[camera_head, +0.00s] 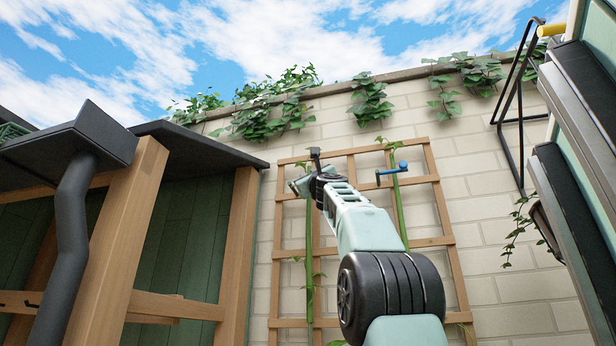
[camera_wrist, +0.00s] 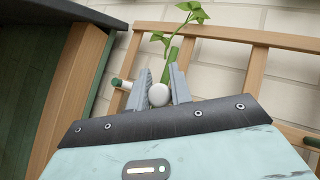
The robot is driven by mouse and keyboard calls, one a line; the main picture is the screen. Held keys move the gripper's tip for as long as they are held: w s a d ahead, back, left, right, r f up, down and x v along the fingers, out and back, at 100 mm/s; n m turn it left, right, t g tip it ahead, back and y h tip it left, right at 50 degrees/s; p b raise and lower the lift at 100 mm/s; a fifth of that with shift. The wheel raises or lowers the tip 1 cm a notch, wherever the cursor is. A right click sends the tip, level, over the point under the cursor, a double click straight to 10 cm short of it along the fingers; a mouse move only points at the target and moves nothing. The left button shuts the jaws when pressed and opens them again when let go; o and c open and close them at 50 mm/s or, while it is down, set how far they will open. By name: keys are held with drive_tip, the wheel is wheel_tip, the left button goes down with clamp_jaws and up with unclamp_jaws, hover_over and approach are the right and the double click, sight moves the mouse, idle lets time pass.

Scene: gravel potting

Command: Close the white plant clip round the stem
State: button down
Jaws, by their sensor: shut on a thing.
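In the wrist view my gripper (camera_wrist: 160,75) is shut on the white plant clip, whose rounded white part (camera_wrist: 158,95) shows between the two grey fingers. The green stem (camera_wrist: 172,55) rises just beyond the fingertips and bends into a leafy top. In the head view my gripper (camera_head: 307,168) is at the upper part of the left stem (camera_head: 309,235), in front of the wooden trellis (camera_head: 350,152). The clip is hidden there. I cannot tell whether the clip is around the stem or closed.
A blue clip (camera_head: 392,172) sits on the right-hand stem (camera_head: 399,212). A pale brick wall (camera_head: 480,215) stands behind the trellis. A wooden shed with a dark roof (camera_head: 190,138) is at left, and dark-edged panels (camera_head: 575,200) stand at right.

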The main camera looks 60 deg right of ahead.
idle(0.4)
drive_tip(key=c, duration=1.6)
unclamp_jaws()
drive_tip(key=shift+o, duration=0.2)
drive_tip(key=b+v, duration=1.2)
drive_tip(key=v, duration=0.5)
drive_tip(key=shift+s, duration=0.15)
drive_tip(key=shift+d+f, duration=0.1)
drive_tip(key=shift+f, duration=0.05)
